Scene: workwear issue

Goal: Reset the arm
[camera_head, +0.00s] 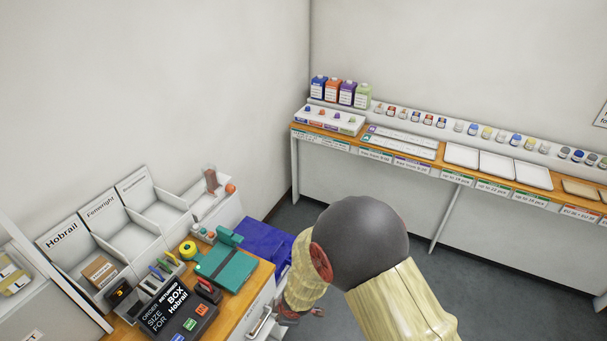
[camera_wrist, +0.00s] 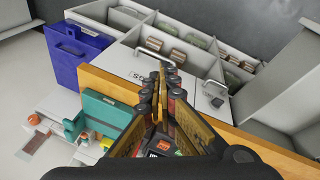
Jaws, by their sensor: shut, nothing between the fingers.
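My gripper (camera_wrist: 166,75) is shut and empty in the wrist view, its two fingers together over the wooden counter edge. In the head view my arm bends in front of the counter at the lower middle. A small part of my gripper (camera_head: 318,312) shows below it, just right of the counter; the rest is hidden behind the arm or out of frame.
The counter (camera_head: 255,297) bears a teal device (camera_head: 230,268), a dark order sign (camera_head: 178,312) and labelled bins (camera_head: 127,240). A blue bin (camera_head: 262,242) stands beside it. An open compartmented drawer (camera_wrist: 200,62) lies beyond my fingers. A long shelf (camera_head: 410,158) lines the back wall.

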